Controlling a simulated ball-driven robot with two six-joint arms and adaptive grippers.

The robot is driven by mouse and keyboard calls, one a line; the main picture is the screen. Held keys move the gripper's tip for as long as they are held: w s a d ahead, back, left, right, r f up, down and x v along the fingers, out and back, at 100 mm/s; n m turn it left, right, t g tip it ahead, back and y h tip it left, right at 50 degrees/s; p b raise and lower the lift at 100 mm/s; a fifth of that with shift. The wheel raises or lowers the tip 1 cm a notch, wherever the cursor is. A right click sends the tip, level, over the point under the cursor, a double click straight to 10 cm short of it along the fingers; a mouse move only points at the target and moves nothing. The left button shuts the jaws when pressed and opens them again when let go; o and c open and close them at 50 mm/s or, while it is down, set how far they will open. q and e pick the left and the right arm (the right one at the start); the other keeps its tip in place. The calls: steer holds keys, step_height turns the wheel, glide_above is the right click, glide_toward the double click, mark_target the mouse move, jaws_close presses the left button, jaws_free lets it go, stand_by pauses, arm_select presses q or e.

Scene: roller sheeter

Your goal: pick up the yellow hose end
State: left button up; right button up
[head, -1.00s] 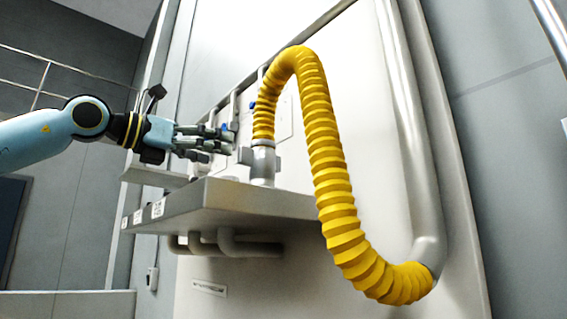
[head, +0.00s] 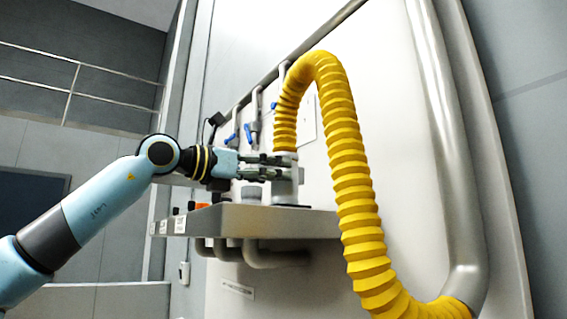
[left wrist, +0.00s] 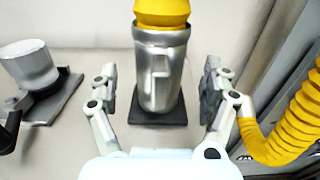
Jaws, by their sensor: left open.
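The yellow hose (head: 352,180) arches up and ends in a grey metal cuff (head: 286,189) standing upright at the shelf. In the left wrist view the silver cuff (left wrist: 160,75) stands on a dark square base, with the yellow hose end (left wrist: 162,12) above it. My left gripper (head: 297,167) is level with the cuff. In the left wrist view its open fingers (left wrist: 162,88) lie one on each side of the cuff, with gaps visible. In the head view the fingers hide part of the cuff. My right gripper is in neither view.
The grey shelf (head: 240,220) juts from the white panel, with pipes below. Blue-handled valves (head: 248,132) are behind the gripper. A second grey fitting (left wrist: 30,66) stands left of the cuff in the wrist view. The hose's other end meets a thick wall pipe (head: 455,150).

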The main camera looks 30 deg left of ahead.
arm_select(q)
steer(key=p+x, duration=0.2)
steer(key=x, duration=0.1)
steer(key=shift+w+d+r, duration=0.15)
steer(key=shift+w, duration=0.2)
steer(key=shift+w+d+p, duration=0.15)
steer(key=shift+w+p, duration=0.2)
steer(key=shift+c, duration=0.6)
jaws_close()
